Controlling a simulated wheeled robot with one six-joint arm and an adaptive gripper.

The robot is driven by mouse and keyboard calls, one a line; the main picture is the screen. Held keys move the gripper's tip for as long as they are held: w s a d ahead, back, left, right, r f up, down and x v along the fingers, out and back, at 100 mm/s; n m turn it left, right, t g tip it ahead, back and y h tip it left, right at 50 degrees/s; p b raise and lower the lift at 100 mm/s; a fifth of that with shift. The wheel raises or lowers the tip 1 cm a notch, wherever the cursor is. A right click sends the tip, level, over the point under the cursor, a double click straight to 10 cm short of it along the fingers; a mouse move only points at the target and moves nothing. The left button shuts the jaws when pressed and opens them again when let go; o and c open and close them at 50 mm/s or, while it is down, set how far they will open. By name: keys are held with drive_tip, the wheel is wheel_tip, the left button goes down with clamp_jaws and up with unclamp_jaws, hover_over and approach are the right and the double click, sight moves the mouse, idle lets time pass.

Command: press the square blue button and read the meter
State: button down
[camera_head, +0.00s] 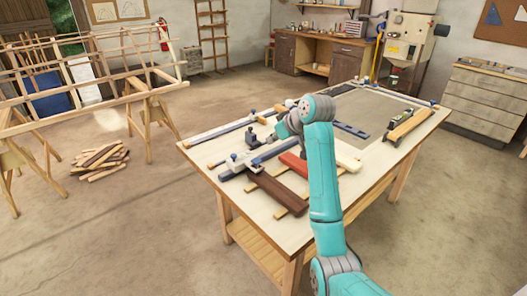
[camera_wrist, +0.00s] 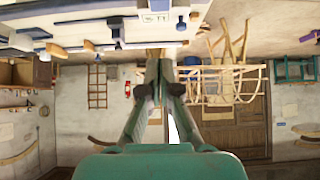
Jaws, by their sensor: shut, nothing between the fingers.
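My gripper (camera_wrist: 160,82) is shut and empty in the wrist view, its two green fingers meeting at dark tips. In the head view the end of my arm is over the workbench (camera_head: 375,185), partly hidden behind my own arm link. I cannot pick out the square blue button or the meter with certainty. In the upside-down wrist view, a small blue piece (camera_wrist: 181,24) shows at the top, beside a pale label with dark marks (camera_wrist: 155,18). Both are too small to read.
The bench top carries several clamps, a red block (camera_head: 294,163), a dark brown board (camera_head: 276,192) and a hand plane (camera_head: 396,132). A wall-side machine (camera_head: 408,38) stands at the back right. A lath frame on trestles (camera_head: 90,85) stands left.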

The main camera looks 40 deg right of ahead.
hover_over(255, 159)
drive_tip(key=s, duration=0.3)
wheel_tip(255, 159, down, 7)
drive_tip(key=shift+w, duration=0.1)
wheel_tip(255, 159, down, 2)
drive_tip(key=shift+f, duration=0.95)
